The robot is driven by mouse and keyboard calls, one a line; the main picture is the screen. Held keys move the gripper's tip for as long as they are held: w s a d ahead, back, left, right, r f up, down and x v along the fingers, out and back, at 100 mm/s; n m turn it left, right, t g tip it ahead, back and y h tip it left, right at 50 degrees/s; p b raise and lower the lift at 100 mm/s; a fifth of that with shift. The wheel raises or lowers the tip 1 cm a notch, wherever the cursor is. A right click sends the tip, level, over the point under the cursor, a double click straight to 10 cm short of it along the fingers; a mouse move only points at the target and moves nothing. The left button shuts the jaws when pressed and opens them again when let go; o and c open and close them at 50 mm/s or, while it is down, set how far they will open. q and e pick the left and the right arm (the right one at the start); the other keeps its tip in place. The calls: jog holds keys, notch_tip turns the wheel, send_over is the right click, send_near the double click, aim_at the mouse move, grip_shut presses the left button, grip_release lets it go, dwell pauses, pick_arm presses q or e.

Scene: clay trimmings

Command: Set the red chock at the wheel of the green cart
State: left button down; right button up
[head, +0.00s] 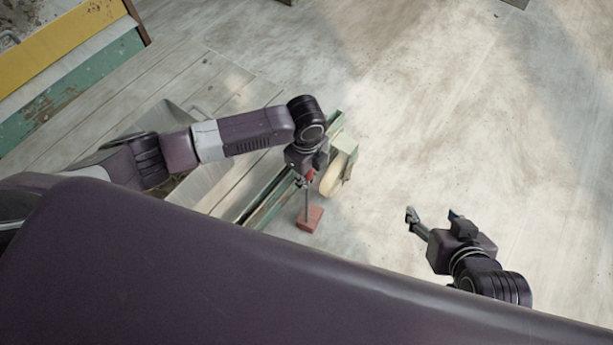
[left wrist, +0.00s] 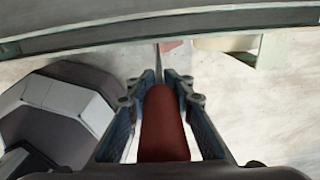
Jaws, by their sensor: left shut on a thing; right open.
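The red chock (head: 311,219) is a brick-red block on a thin upright rod with a red grip. My left gripper (head: 308,174) is shut on this grip, which shows between the fingers in the left wrist view (left wrist: 163,128). The block is below the gripper; I cannot tell whether it touches the floor. The green cart (head: 345,121) is partly hidden behind my left arm. Its cream wheel (head: 333,177) is just above and right of the block, with a visible gap between them. My right gripper (head: 433,218) is open and empty, right of the chock.
A grey metal bin or tray (head: 205,182) lies left of the cart's green rail, partly covered by my arm. A yellow and green worn bench (head: 70,55) stands at upper left. The pale floor (head: 470,130) to the right is clear.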

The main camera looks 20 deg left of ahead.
pick_arm(q)
jog(key=shift+s+f, duration=0.1)
jog(key=shift+f, duration=0.1)
jog(key=c, duration=1.6)
grip_release()
notch_tip(320, 180, up, 12)
jog(key=shift+r, duration=0.1)
